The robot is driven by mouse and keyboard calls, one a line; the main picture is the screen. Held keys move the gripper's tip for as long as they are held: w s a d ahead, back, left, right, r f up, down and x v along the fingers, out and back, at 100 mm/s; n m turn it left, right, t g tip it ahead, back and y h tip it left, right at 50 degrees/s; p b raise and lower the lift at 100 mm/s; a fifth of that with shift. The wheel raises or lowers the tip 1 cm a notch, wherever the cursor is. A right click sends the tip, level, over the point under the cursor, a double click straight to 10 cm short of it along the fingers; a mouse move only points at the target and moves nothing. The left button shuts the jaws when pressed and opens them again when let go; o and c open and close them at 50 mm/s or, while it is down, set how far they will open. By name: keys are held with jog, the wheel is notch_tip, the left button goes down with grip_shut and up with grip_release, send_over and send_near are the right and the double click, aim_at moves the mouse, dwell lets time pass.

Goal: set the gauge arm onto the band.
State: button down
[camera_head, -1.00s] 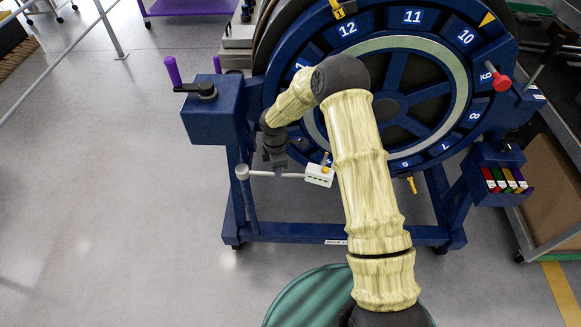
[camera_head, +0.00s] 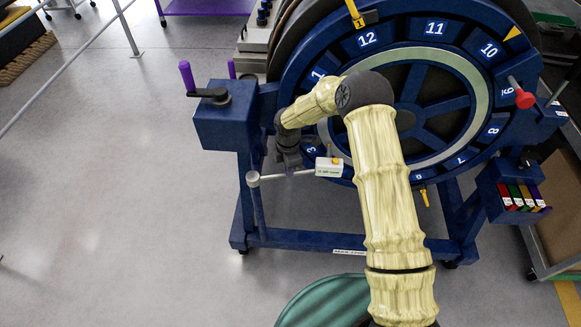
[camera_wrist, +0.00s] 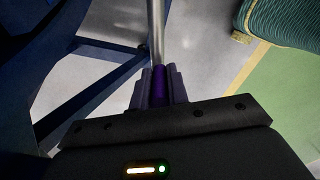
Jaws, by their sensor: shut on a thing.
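The gauge arm (camera_head: 271,177) is a thin pale rod that runs from a post (camera_head: 252,180) to a small white box (camera_head: 329,167) with a yellow detail on top. My gripper (camera_head: 289,169) is shut on the rod partway along. In the wrist view a purple section of the gauge arm (camera_wrist: 160,87) sits between the fingers of my gripper (camera_wrist: 160,90). The band, apparently the pale ring (camera_head: 462,80) on the numbered blue wheel (camera_head: 367,40), is partly hidden by my arm. The white box overlaps the wheel's lower left rim; contact cannot be told.
A blue crank box (camera_head: 222,128) with a purple handle stands left of the wheel. A red knob (camera_head: 525,99) sticks out at the right, above a rack of coloured tags (camera_head: 521,197). A yellow-handled pin (camera_head: 424,196) hangs below. Floor at left is clear.

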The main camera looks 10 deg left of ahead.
jog(key=shift+w+a+r, duration=0.1)
jog(key=c, duration=1.4)
grip_release()
jog(key=shift+o, duration=0.2)
jog(key=shift+w+r, duration=0.1)
jog(key=shift+r, duration=0.1)
notch_tip(320, 180, up, 17)
jog(key=b, duration=0.1)
